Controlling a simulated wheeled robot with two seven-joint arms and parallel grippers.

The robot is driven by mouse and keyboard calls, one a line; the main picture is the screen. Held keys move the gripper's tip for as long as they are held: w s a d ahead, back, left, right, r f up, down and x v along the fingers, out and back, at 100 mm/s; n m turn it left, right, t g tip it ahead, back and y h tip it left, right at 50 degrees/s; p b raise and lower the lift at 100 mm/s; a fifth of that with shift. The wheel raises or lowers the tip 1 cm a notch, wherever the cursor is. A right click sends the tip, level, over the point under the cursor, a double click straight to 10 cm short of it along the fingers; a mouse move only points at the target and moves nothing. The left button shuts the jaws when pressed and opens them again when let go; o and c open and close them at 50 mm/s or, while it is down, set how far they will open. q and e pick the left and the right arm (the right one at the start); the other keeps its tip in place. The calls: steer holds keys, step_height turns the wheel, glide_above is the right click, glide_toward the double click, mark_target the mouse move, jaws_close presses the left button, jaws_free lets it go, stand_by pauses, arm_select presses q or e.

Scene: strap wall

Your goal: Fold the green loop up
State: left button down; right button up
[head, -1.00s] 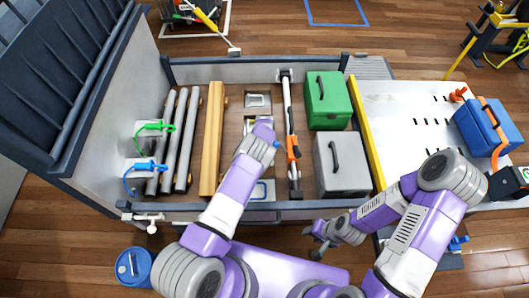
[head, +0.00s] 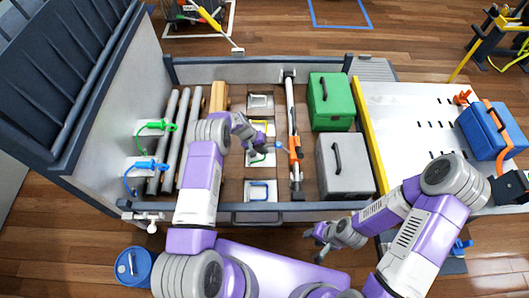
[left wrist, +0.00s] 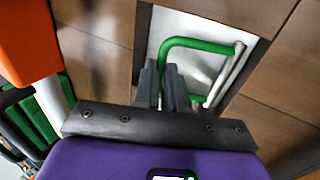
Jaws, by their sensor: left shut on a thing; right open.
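The green loop (left wrist: 200,43) is a bent bar with pale grey legs, over a white recessed plate (left wrist: 182,22) in the left wrist view. My left gripper (left wrist: 162,70) is shut on the loop's near-left side. In the head view the left gripper (head: 261,149) is low over the bed floor, and the green loop (head: 257,160) shows only partly beside it. My right gripper (head: 319,241) is open and empty, in front of the bed's near edge.
A blue loop (head: 259,190) lies nearer and a yellow one (head: 261,122) farther in the same row. Pipes (head: 168,142) and a wooden beam (head: 219,97) lie left.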

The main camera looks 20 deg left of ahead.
arm_select(q)
steer(key=shift+a+r+t+h+b, duration=0.35)
steer(key=shift+a+h+b, duration=0.2)
steer(key=shift+h+b, duration=0.4)
steer(key=shift+r, duration=0.15)
steer(key=c, duration=1.2)
jaws_free()
steer(key=shift+s, duration=0.1)
steer(key=p+v, duration=0.1)
steer(key=v, duration=0.6)
steer(key=shift+a+r+p, duration=0.15)
steer(key=shift+p, duration=0.25)
